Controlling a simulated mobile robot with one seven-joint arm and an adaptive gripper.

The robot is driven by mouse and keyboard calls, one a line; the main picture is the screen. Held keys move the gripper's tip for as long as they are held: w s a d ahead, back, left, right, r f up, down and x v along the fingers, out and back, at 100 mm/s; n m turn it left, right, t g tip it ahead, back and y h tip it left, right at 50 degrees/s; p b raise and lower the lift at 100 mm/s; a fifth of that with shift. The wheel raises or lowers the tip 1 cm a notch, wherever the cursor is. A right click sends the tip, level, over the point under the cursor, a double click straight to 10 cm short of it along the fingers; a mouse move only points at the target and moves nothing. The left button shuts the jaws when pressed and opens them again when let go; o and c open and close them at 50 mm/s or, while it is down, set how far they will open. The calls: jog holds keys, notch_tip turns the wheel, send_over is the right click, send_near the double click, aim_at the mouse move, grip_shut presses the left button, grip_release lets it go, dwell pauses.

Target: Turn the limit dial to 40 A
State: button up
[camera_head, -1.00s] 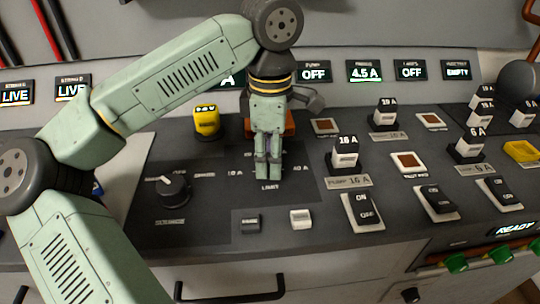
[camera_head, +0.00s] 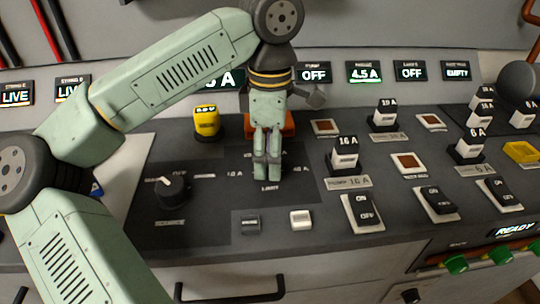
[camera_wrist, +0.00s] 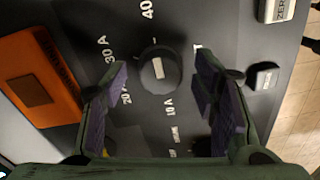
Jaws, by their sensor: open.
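The limit dial (camera_wrist: 158,70) is a round dark knob with a pale bar on its top, seen in the wrist view. Labels for 10 A, 20 A, 30 A and 40 (camera_wrist: 147,9) stand around it. I cannot tell for sure which label the bar points to. My gripper (camera_head: 267,172) points down over the limit panel in the head view and hides the dial there. In the wrist view its purple-padded fingers are open, one on each side of the dial, with a gap to it. No contact shows.
An orange block (camera_wrist: 38,77) lies left of the fingers in the wrist view. The head view shows another black dial (camera_head: 173,187) to the left, a yellow block (camera_head: 207,122), small push keys (camera_head: 301,219) in front, and rocker switches (camera_head: 363,212) to the right.

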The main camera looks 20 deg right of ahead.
notch_tip(320, 180, up, 11)
dwell(0.3)
jog(key=shift+w+d, duration=0.1)
dwell(0.4)
